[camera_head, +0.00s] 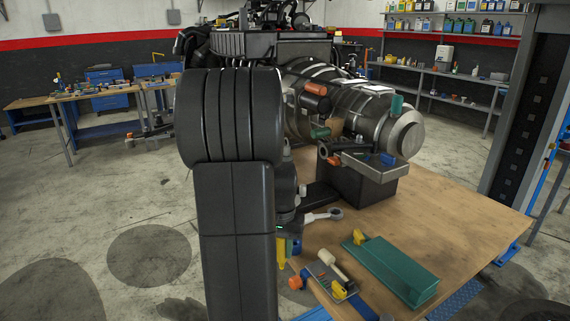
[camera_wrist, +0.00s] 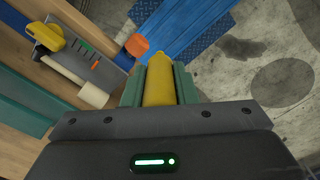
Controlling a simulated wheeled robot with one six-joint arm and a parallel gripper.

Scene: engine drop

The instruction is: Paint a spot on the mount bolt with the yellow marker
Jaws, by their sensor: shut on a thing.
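My gripper (camera_wrist: 160,85) is shut on the yellow marker (camera_wrist: 158,82), which sits between its two green finger pads. In the head view the marker (camera_head: 281,254) hangs below my gripper (camera_head: 289,247), beside the left edge of the workbench. The engine (camera_head: 345,105) stands at the back of the bench, partly hidden behind my arm. A mount bolt cannot be made out clearly in either view. The marker is apart from the engine.
A grey tray (camera_head: 318,271) with a pale mallet (camera_head: 333,263) lies at the bench's front left, by an orange piece (camera_head: 296,282). A teal case (camera_head: 394,268) lies to its right. A wrench (camera_head: 323,215) lies behind. The bench's right side (camera_head: 470,225) is clear.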

